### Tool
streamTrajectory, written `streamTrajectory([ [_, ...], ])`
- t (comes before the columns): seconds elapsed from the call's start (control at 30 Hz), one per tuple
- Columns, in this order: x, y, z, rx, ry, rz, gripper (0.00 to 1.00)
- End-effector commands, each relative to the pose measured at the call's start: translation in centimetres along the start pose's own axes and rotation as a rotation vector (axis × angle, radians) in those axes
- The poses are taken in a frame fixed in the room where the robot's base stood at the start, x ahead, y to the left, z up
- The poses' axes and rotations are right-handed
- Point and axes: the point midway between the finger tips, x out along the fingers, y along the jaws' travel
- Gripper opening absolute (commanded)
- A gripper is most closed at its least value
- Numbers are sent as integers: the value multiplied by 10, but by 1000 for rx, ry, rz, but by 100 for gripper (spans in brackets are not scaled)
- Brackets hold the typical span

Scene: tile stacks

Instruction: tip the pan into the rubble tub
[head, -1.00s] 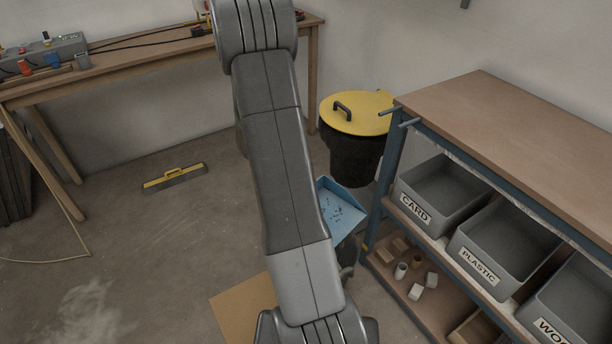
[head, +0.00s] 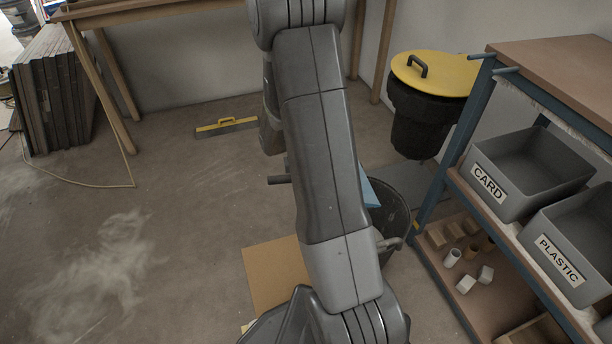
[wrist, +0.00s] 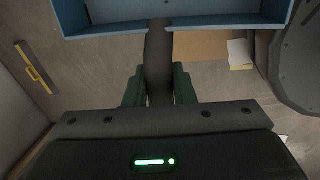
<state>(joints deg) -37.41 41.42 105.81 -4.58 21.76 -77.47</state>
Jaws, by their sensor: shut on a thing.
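The blue pan (wrist: 220,24) fills the top of the wrist view, with its dark handle (wrist: 158,55) running back between my jaws. My gripper (wrist: 159,85) is shut on that handle with its green pads. In the head view my arm hides the gripper and most of the pan; only a blue corner (head: 371,194) shows right of the arm. A dark tub (head: 402,212), apparently the rubble tub, stands on the floor there, partly behind my arm. The pan corner overlaps its left side in the picture; I cannot tell the height between them. The pan's load is hidden.
A black bin with a yellow lid (head: 436,72) stands behind the tub. A shelf rack (head: 462,150) with grey CARD (head: 530,165) and PLASTIC (head: 575,235) boxes is close on the right.

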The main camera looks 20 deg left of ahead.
Motion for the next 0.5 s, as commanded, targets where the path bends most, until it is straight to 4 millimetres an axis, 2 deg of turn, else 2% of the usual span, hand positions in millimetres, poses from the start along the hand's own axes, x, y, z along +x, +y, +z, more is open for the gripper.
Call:
streamTrajectory([
  [0.5, 46, -9, 0, -2, -1, 1, 0],
])
